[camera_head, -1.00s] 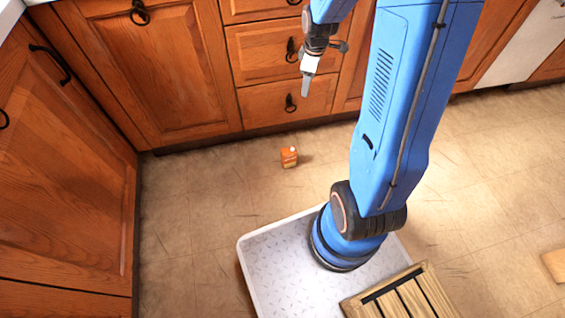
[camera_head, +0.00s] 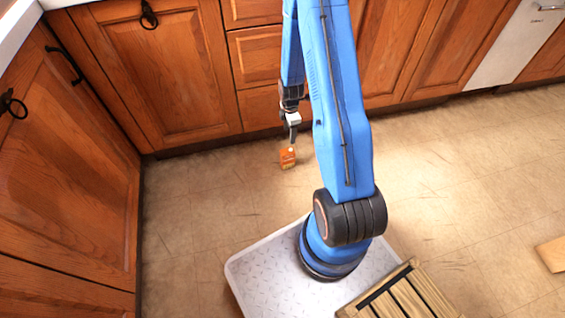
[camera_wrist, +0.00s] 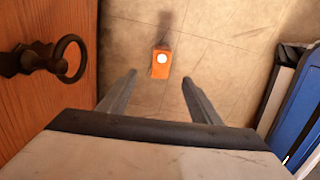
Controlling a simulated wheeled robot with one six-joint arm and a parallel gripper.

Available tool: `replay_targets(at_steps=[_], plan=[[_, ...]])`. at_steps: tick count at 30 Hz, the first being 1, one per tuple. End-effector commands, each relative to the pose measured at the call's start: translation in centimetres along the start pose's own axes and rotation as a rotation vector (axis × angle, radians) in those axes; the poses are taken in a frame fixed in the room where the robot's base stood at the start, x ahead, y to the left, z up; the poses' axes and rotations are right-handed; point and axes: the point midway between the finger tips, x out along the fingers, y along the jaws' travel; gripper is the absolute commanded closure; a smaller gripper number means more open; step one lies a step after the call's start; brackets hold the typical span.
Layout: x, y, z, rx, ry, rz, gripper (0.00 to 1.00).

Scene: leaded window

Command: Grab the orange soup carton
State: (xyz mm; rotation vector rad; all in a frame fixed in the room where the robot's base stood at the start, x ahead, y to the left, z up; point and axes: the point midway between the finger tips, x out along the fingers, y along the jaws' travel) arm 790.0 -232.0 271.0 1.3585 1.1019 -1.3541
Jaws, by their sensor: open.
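The orange soup carton (camera_head: 287,158) stands on the floor in front of the wooden cabinets, small and boxy with a white cap on top. In the wrist view the carton (camera_wrist: 161,65) lies ahead of the fingertips, roughly centred between them. My gripper (camera_head: 292,137) is above the carton in the head view, its fingers pointing down. In the wrist view my gripper (camera_wrist: 160,82) has its two fingers spread apart with nothing between them. The fingers appear short of the carton, and I see no contact.
Wooden cabinets with dark ring pulls (camera_head: 149,18) stand behind and at the left. In the wrist view a cabinet front with a ring pull (camera_wrist: 66,54) is close on the left. A slatted wooden crate (camera_head: 400,296) sits on my base.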

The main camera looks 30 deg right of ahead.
Motion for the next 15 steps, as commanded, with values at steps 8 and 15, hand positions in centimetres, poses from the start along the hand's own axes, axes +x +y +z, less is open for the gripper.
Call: replay_targets(at_steps=[8,15], plan=[[2.4,-0.2,0.2,-0.021,0.001,-0.008,0.42],[5.7,-0.2,0.2,-0.02,0.001,-0.007,0.42]])
